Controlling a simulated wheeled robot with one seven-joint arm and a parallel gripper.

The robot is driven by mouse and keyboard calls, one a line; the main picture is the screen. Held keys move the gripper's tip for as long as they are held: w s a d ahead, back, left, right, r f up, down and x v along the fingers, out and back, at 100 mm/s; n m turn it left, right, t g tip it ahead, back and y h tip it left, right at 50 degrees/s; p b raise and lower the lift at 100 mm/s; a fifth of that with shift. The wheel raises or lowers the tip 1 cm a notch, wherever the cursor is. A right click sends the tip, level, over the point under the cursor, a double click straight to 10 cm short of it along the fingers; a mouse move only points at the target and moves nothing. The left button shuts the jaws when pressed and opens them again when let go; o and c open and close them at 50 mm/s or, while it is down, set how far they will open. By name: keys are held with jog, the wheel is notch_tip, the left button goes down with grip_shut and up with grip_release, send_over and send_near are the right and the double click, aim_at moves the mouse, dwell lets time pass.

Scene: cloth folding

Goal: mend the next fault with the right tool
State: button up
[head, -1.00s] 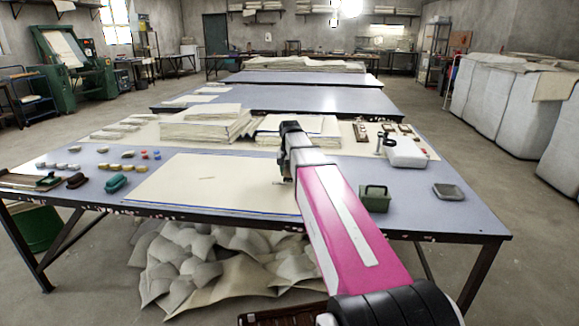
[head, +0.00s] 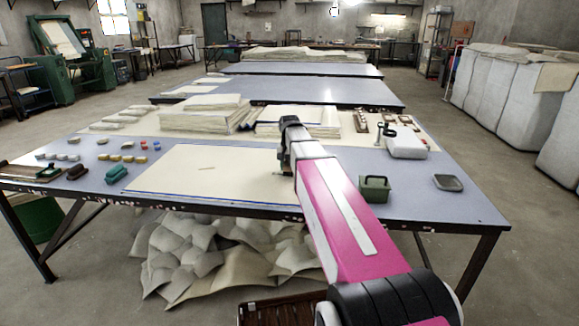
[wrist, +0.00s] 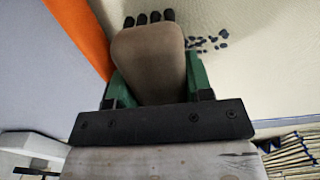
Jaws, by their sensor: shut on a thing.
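A cream cloth panel (head: 190,180) lies flat on the grey-blue table, with a short thin dark mark (head: 207,168) near its middle. In the wrist view, a cluster of dark blue-black spots (wrist: 207,42) shows on a pale cloth surface (wrist: 260,65). My gripper (wrist: 155,75) is shut on a tan, rounded tool (wrist: 150,45) with several black tips at its far end, close beside the spots. Whether the tips touch the cloth I cannot tell. In the head view my arm hides the gripper's fingers and the tool.
A brown tool (head: 77,172) and a green tool (head: 115,174) lie left on the table, near several small coloured pieces (head: 128,158). Folded cloth stacks (head: 205,115) stand behind the panel. A green box (head: 375,189), grey tray (head: 448,182) and white block (head: 406,146) stand right.

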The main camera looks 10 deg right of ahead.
aim_at(270, 173)
jog(key=shift+a, duration=0.1)
jog(key=shift+w+a+f, duration=0.1)
jog(key=shift+w+a, duration=0.35)
jog(key=shift+a, duration=0.8)
jog(key=shift+w+a+f, duration=0.1)
jog(key=shift+w+a, duration=0.3)
jog(key=shift+a, duration=0.9)
jog(key=shift+w+a, duration=0.45)
jog(key=shift+a, duration=0.8)
jog(key=shift+f, duration=0.1)
